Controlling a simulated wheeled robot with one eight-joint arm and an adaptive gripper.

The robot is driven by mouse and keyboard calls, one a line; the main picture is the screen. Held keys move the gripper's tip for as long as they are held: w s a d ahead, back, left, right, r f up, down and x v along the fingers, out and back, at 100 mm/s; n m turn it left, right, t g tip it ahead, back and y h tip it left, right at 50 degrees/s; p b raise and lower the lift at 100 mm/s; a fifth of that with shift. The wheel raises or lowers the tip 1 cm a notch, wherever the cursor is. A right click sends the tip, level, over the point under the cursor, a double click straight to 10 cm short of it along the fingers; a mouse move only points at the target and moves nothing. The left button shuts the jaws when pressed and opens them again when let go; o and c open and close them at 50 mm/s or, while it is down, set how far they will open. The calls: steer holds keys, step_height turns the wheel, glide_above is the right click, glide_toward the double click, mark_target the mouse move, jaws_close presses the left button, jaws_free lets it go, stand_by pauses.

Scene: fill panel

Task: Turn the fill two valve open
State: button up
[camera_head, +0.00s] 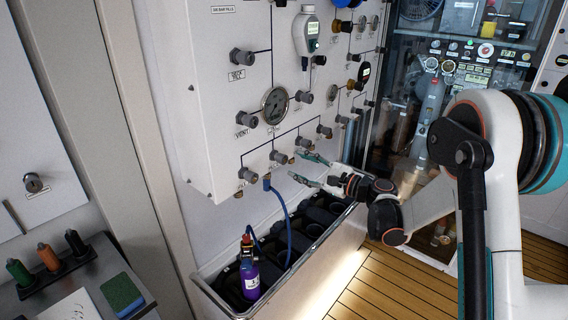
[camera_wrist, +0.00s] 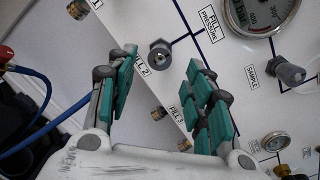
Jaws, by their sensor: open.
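In the wrist view, the fill two valve (camera_wrist: 159,54) is a small grey round knob on the white panel, beside a FILL 2 label (camera_wrist: 142,66). My gripper (camera_wrist: 163,62) is open, with one green-padded finger on each side of the knob in the picture. I see no contact, and the remaining distance to the panel is hard to judge.
The wrist view shows a fill pressure gauge (camera_wrist: 258,14) and a sample knob (camera_wrist: 290,72). Below the panel, a purple bottle (camera_head: 250,278) stands in a metal-rimmed trough, joined by a blue hose (camera_head: 287,222) to the panel's lower edge. Wooden floor lies to the right.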

mark_target(284, 160)
steer(key=b+x, duration=0.1)
steer(key=x, duration=0.6)
steer(key=shift+w+a, duration=0.1)
steer(key=shift+a, duration=0.05)
steer(key=shift+c, duration=0.2)
steer(key=c, duration=1)
